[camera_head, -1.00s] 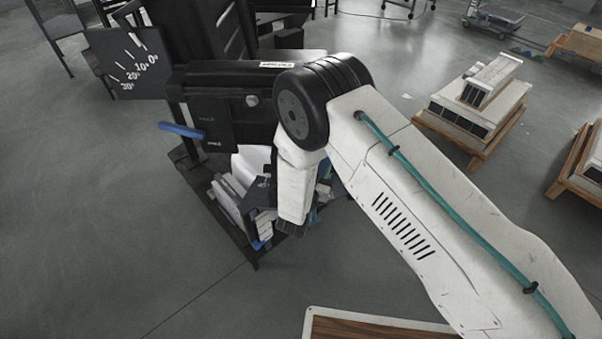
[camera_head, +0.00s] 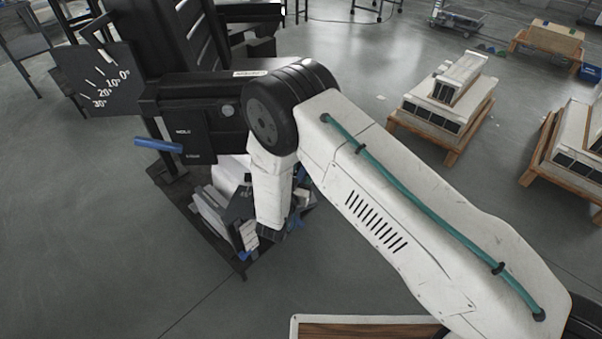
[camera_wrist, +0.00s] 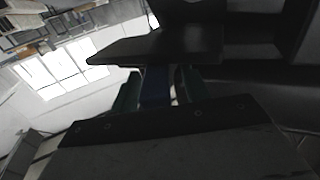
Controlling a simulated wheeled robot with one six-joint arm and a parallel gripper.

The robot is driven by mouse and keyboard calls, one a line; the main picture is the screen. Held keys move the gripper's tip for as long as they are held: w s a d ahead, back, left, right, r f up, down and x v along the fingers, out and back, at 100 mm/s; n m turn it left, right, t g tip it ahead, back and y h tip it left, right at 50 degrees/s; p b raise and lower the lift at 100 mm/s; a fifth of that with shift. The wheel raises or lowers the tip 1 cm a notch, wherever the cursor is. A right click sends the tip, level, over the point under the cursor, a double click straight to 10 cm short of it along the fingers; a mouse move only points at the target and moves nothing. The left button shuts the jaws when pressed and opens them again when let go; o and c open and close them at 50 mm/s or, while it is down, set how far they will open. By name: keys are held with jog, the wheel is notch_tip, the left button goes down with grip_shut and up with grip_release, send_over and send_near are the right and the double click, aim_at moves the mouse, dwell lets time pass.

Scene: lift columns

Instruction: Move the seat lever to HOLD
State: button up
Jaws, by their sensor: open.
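The seat lever (camera_head: 158,145) has a blue handle. It sticks out to the left of a black panel (camera_head: 198,135) on the black seat unit, almost level and slightly lower at its right end. The panel carries small white words; the upper one looks like HOLD, and the lower is too small to read. In the head view my arm hangs down right of the panel, and my gripper's fingertips cannot be made out. In the wrist view my gripper (camera_wrist: 157,88) is open, with a dark blue piece (camera_wrist: 155,86) between its fingers. I cannot tell whether that is the lever handle.
A black angle scale (camera_head: 100,80) stands at upper left. A dark base frame (camera_head: 190,200) with white blocks lies below the seat. A wood-topped surface (camera_head: 360,329) is at the bottom. Loaded pallets (camera_head: 440,105) stand to the right. Floor on the left is clear.

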jog(key=v, duration=0.7)
jog(key=shift+s+a, duration=0.15)
jog(key=shift+s, duration=0.25)
dwell(0.4)
